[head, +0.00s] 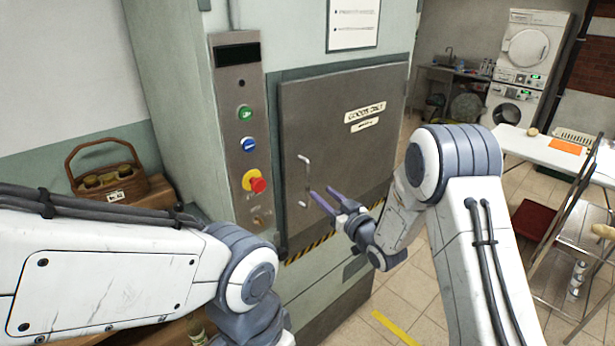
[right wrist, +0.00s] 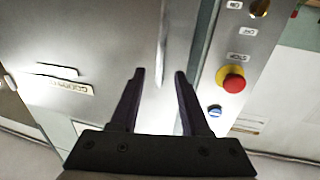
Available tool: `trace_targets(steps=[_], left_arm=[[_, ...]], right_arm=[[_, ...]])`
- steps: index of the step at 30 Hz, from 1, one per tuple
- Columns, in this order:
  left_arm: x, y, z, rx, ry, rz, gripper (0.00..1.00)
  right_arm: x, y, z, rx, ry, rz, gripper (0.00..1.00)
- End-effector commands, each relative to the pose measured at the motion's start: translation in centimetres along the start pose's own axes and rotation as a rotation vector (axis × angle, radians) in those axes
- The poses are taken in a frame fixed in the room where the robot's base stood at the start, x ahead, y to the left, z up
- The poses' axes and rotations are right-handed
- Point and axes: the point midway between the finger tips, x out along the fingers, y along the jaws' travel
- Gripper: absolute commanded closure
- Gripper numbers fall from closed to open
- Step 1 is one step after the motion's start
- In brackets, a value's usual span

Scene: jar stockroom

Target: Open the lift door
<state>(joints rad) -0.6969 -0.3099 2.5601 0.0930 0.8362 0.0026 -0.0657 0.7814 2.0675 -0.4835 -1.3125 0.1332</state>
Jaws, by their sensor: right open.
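The lift door (head: 345,145) is a grey metal panel with a "goods only" label, and it looks closed in its frame. Its upright bar handle (head: 306,175) is near the door's left edge. My right gripper (head: 322,191) is open and empty in front of the door, just right of the handle's lower part in the head view. In the right wrist view the handle (right wrist: 162,45) lies in the gap between the open fingertips (right wrist: 159,73), a little beyond them. I cannot tell the distance. My left arm shows at lower left; its gripper is not in view.
Left of the door is a control panel (head: 239,130) with green and blue buttons and a red stop knob (head: 257,184). A wooden carrier (head: 107,185) with jars stands at left. A white table (head: 540,150) and a metal rack are at right. Floor is clear below the door.

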Motion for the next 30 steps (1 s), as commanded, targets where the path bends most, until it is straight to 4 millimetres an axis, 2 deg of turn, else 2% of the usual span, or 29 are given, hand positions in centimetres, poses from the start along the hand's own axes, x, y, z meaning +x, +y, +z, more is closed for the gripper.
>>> trace_targets(steps=[6,13,18,28,29,30], left_arm=[[-2.3,0.2,-0.1,0.001,0.000,0.000,0.50],[-3.7,0.3,-0.2,0.004,0.000,0.000,0.50],[-4.1,0.3,-0.2,0.005,0.000,0.000,0.50],[-4.1,0.3,-0.2,0.005,0.000,0.000,0.50],[-4.1,0.3,-0.2,0.005,0.000,0.000,0.50],[-4.1,0.3,-0.2,0.005,0.000,0.000,0.50]], right_arm=[[4.1,-0.2,-0.4,-0.001,-0.001,-0.003,0.54],[7.5,-0.1,-0.2,0.000,-0.002,-0.001,0.54],[8.8,-0.1,-0.1,-0.001,-0.002,-0.001,0.54],[9.1,-0.1,0.0,0.000,-0.003,0.000,0.54],[9.1,-0.1,0.0,0.000,-0.003,0.000,0.62],[9.1,-0.1,0.0,0.000,-0.003,0.000,0.77]])
